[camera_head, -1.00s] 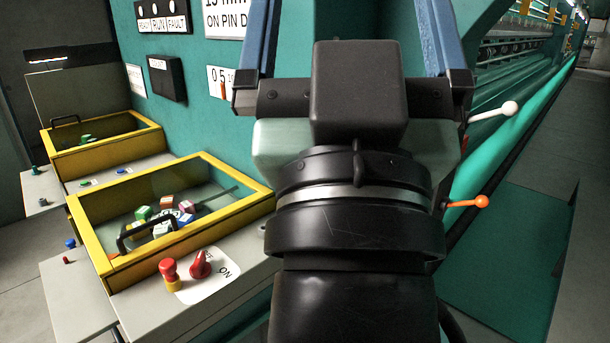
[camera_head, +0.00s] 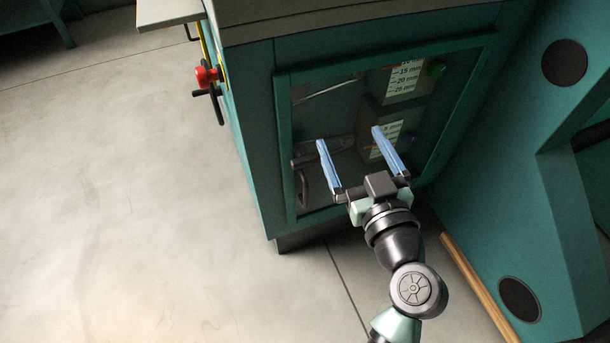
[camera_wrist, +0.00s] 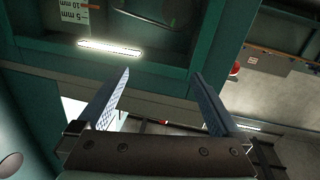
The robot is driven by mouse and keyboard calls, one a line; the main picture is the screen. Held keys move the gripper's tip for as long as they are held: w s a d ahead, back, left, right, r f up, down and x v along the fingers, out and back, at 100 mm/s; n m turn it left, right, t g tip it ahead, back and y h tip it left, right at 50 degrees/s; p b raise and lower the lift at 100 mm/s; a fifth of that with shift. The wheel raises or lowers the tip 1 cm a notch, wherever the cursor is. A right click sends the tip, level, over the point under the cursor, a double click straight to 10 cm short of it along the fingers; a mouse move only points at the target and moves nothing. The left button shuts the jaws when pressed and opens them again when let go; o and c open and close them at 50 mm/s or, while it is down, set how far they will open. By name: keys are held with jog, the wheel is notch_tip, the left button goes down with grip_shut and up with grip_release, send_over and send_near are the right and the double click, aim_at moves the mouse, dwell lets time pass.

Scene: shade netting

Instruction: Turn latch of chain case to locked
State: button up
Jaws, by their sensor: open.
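The chain case appears to be the teal cabinet with a windowed door (camera_head: 282,130) in the head view. At the left side of its window is a dark upright bar handle (camera_head: 303,188). A dark lever-like part (camera_head: 310,158) lies just above that handle; I cannot tell for sure that it is the latch or how it is set. My gripper (camera_head: 348,135) is open and empty, its blue fingers pointing at the window, to the right of the handle. In the wrist view, the open fingers (camera_wrist: 161,72) stand before the teal frame (camera_wrist: 160,77), with no contact visible.
A red knob with black levers (camera_head: 206,77) sticks out at the cabinet's left side. Scale labels (camera_head: 404,76) show behind the glass. A teal machine frame (camera_head: 560,190) stands close on the right. The floor (camera_head: 120,190) at the left is clear.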

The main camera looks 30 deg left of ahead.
jog(key=g+y+b, duration=0.1)
jog(key=y+b, duration=0.1)
jog(key=b, duration=0.4)
send_near(306, 165)
jog(key=b+x, duration=0.1)
jog(key=x, duration=1)
jog(key=c, duration=1.3)
